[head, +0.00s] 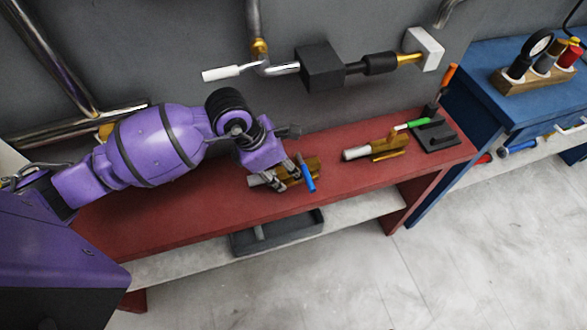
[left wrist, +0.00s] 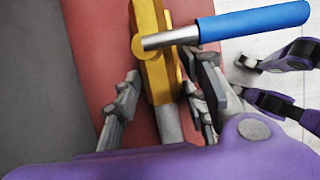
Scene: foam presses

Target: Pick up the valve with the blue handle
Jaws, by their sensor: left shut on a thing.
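The valve with the blue handle (left wrist: 255,21) has a yellow-brass body (left wrist: 152,50) and a grey pipe end; it also shows in the head view (head: 307,177). It is at the red bench, near the front edge. My left gripper (head: 276,177) is shut on the valve, with one finger on each side of its body in the left wrist view (left wrist: 165,100). I cannot tell whether the valve touches the bench top. My right gripper (left wrist: 243,77) shows at the right of the left wrist view, fingers apart and empty.
A second valve with a green handle (head: 417,123) lies on the red bench (head: 345,180), right of my left gripper. A black stand (head: 434,138) is at the bench's right end. A dark tray (head: 277,232) is on the shelf below. Pipes run along the wall behind.

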